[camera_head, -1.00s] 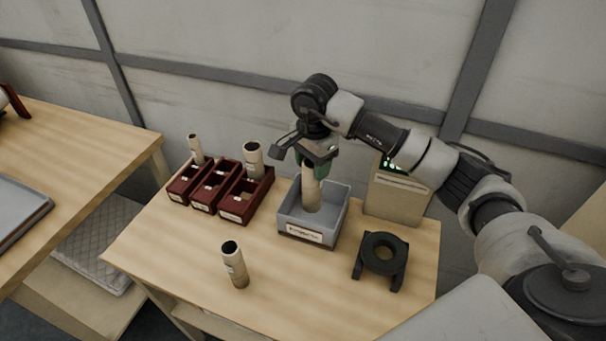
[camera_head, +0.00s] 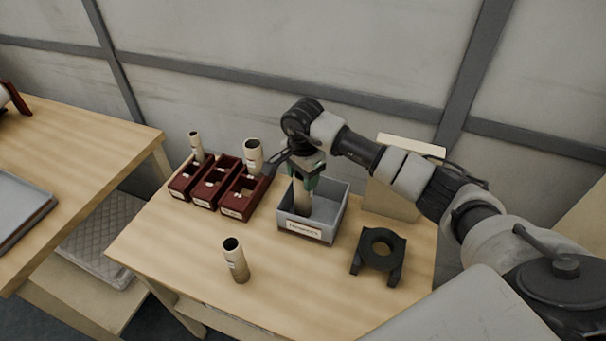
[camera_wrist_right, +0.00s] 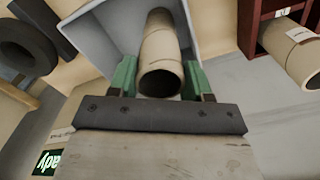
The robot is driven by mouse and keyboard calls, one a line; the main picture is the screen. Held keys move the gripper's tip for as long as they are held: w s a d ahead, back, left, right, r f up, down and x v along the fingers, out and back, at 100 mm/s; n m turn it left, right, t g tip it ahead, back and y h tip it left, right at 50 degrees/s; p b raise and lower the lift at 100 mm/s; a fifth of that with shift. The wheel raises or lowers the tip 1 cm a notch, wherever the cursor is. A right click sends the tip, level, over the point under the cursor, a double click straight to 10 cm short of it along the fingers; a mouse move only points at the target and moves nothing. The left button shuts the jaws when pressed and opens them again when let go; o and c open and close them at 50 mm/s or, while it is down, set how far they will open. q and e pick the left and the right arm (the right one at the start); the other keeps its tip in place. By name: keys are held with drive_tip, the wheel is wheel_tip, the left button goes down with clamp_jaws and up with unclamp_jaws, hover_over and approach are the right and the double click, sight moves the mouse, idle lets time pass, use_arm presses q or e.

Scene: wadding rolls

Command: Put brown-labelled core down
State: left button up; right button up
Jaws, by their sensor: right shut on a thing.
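My right gripper (camera_head: 304,180) is shut on a cardboard core (camera_head: 301,200), which stands roughly upright inside the grey bin (camera_head: 341,212) with a white label on its front. In the right wrist view the core (camera_wrist_right: 160,55) sits between the green fingers (camera_wrist_right: 160,82), its open end facing the camera and the grey bin (camera_wrist_right: 105,32) around it. No brown label shows on this core, and whether its lower end touches the bin floor is hidden. My left gripper is not in view.
Three dark red boxes (camera_head: 213,186) stand left of the bin; cores stand in the left (camera_head: 196,146) and right (camera_head: 253,157) ones. Another core (camera_head: 235,260) stands on the table front. A black ring stand (camera_head: 364,264) is at right, a beige box (camera_head: 388,196) behind.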

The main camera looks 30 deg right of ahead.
drive_tip(key=shift+f, duration=0.25)
drive_tip(key=o, duration=0.7)
drive_tip(key=shift+r, duration=0.1)
drive_tip(key=shift+r+p, duration=0.55)
wheel_tip(320, 180, up, 12)
drive_tip(key=b, duration=0.3)
drive_tip(key=shift+f, duration=0.2)
